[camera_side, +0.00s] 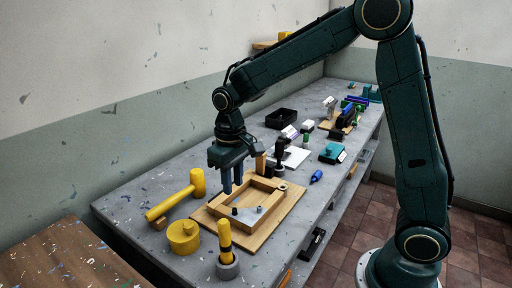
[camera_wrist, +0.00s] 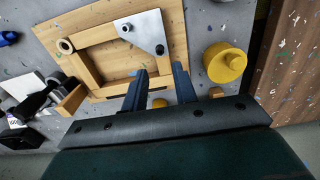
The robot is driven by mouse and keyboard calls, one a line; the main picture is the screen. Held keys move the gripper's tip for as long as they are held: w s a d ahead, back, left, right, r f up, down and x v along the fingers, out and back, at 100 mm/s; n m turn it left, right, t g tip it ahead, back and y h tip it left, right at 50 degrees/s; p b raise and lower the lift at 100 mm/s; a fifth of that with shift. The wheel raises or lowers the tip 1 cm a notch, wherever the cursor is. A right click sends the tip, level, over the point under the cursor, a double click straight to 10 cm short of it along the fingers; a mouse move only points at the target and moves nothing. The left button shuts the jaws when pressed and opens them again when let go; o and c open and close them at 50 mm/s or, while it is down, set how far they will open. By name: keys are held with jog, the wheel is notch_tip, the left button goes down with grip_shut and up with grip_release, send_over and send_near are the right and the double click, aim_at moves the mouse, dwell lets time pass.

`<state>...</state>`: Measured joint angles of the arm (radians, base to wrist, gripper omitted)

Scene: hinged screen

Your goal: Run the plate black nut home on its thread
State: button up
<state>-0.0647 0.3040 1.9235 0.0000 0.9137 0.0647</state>
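A grey metal plate (camera_wrist: 142,30) lies at one corner of a wooden frame (camera_wrist: 98,36); it also shows in the side view (camera_side: 246,217). Two small dark round parts sit on it: one (camera_wrist: 127,28) near its far-left corner and one (camera_wrist: 160,50) near its near tip. I cannot tell surely which is the black nut, and the thread is too small to make out. My gripper (camera_wrist: 160,67) points down above the near side of the frame, apart from the plate; it also shows in the side view (camera_side: 232,187). Its two fingers are apart with nothing between them.
The frame lies on a wooden board (camera_side: 263,229) with a pale ring (camera_side: 282,187) at one corner.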

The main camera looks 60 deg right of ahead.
aim_at(235, 209)
notch_tip(235, 209, down, 7)
jog(key=shift+f, duration=0.2)
jog(key=shift+c, duration=0.9)
grip_shut()
jog(key=m, duration=1.1)
jog(key=shift+m, duration=0.4)
jog(key=m, duration=1.2)
jog(key=shift+m, duration=0.4)
jog(key=m, duration=0.3)
jog(key=shift+m, duration=0.4)
jog(key=m, duration=0.5)
jog(key=shift+o, duration=0.7)
grip_release()
